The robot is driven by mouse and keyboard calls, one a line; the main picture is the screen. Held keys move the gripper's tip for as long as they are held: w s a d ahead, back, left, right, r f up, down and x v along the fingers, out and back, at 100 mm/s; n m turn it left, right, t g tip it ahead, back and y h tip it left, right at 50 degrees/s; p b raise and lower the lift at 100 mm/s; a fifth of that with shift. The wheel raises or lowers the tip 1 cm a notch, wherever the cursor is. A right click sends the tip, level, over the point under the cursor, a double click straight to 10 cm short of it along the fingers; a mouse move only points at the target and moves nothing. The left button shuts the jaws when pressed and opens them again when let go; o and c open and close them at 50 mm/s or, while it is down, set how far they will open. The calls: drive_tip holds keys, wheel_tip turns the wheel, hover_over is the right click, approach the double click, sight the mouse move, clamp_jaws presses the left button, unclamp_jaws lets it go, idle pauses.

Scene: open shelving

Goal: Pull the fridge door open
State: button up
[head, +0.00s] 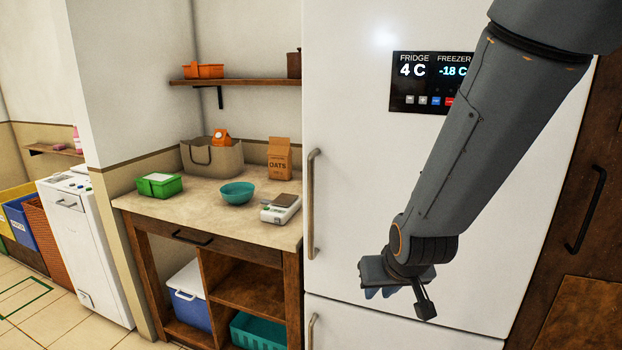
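The white fridge (350,200) fills the middle of the head view, with a dark display panel (402,82) reading fridge 4 C and freezer -18 C. The upper fridge door is shut. Its vertical metal handle (312,205) runs along the door's left edge. A second handle (312,330) sits on the lower door, cut off by the bottom of the view. My gripper (386,292) is in front of the upper door's lower part, to the right of the upper handle and apart from it. Its fingers point downward and are partly hidden, so its opening is unclear.
A wooden counter (160,212) stands left of the fridge, bearing a green box (159,185), teal bowl (237,193), scale (281,209), oats carton (279,160) and basket (218,158). A dark wooden cabinet (566,220) stands at the right. Tiled floor (50,320) shows at lower left.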

drive_tip(key=w+a+r+n+t+y+p, duration=0.1)
drive_tip(key=w+a+r+t+p, duration=0.1)
drive_tip(key=w+a+r+t, duration=0.6)
drive_tip(key=t+y+p, duration=0.2)
drive_tip(key=t+y, duration=0.1)
approach(312, 186)
drive_tip(key=x, duration=0.3)
drive_tip(key=shift+n, duration=0.4)
drive_tip(key=shift+p+x, duration=1.15)
drive_tip(key=shift+x, duration=2.8)
clamp_jaws()
